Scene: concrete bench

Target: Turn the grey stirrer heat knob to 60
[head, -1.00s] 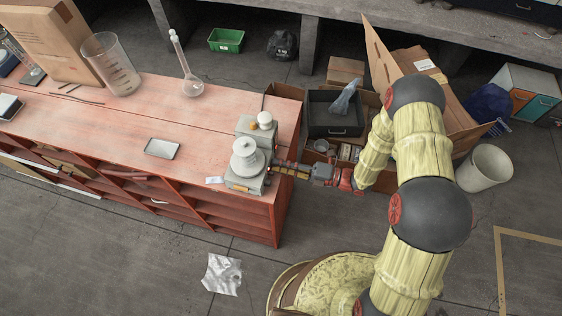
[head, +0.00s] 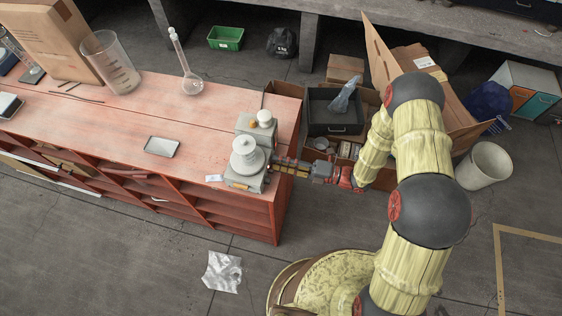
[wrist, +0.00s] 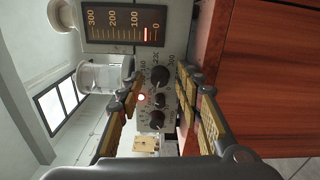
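The grey stirrer (head: 246,181) stands at the right end of the red bench, a white round vessel on its top. In the wrist view its front panel (wrist: 172,139) shows sideways, with a column of three dark knobs: upper (wrist: 158,77), middle (wrist: 160,100) and lower (wrist: 157,120). Numbers ring the upper knob; its pointer setting is too small to read. A red light glows beside the middle knob. My gripper (wrist: 160,80) is open, its fingers on either side of the knob column, close to the panel. In the head view my gripper (head: 283,167) reaches the stirrer from the right; contact is unclear.
A second grey device (head: 254,126) stands just behind the stirrer. A small grey tray (head: 162,147), a flask (head: 192,84) and a beaker (head: 110,64) are on the bench (head: 100,120). A dark display (wrist: 123,22) with a 0–300 scale shows a short red bar near 0.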

